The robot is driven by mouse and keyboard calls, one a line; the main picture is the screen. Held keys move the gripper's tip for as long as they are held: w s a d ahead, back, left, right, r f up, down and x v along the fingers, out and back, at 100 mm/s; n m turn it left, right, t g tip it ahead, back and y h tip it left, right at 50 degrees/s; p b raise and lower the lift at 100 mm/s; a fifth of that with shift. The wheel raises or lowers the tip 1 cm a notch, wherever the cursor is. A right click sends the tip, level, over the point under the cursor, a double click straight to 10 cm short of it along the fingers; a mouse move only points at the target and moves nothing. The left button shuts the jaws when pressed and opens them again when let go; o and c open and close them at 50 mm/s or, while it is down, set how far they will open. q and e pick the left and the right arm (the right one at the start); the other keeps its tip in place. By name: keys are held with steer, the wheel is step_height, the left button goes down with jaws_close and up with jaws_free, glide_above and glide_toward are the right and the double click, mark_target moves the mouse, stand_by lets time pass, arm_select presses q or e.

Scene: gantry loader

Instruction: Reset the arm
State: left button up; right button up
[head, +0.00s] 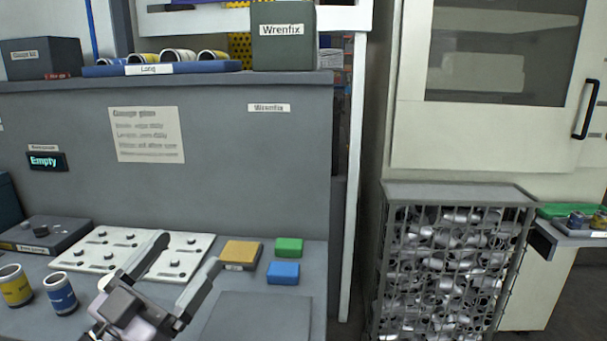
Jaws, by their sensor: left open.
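My left gripper (179,279) is open and empty. It comes in from the lower left and is held over the front of the grey bench (262,318). Its fingers point away from me, one in front of the white plate with black knobs (120,251), the other near the yellow block (241,254). No object lies between the fingers. My right gripper is not in the picture.
A yellow-banded cup (15,286) and a blue-banded cup (60,293) stand left of the gripper. Green (289,247) and blue (283,273) blocks lie to the right. A wire cage of metal parts (445,265) stands beyond the bench, before a cream machine (480,130).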

arm_select(q)
steer(key=s+a+f+n+g+y, duration=0.2)
steer(key=a+f+n+y, duration=0.15)
steer(key=f, duration=0.25)
steer(key=s+a+f+n+g+y, duration=0.1)
steer(key=a+f+n+g+y, duration=0.1)
steer(key=f+y, duration=0.35)
steer(key=s+a+f+n+g+y, duration=0.2)
steer(key=f+y, duration=0.1)
steer(key=f, duration=0.4)
steer(key=s+f+m+g+h, duration=0.1)
steer(key=s+f+g, duration=0.45)
steer(key=s, duration=0.35)
steer(key=s+f+m+g, duration=0.1)
steer(key=s+f+g, duration=0.4)
steer(key=s+f, duration=0.3)
steer(key=w+d+f+t+h+p, duration=0.2)
steer(key=w+d+f+t+p, duration=0.1)
steer(key=w+f+t, duration=0.1)
steer(key=shift+w+d+f+t+p, duration=0.3)
steer(key=shift+w+t, duration=0.45)
steer(key=shift+t, duration=0.6)
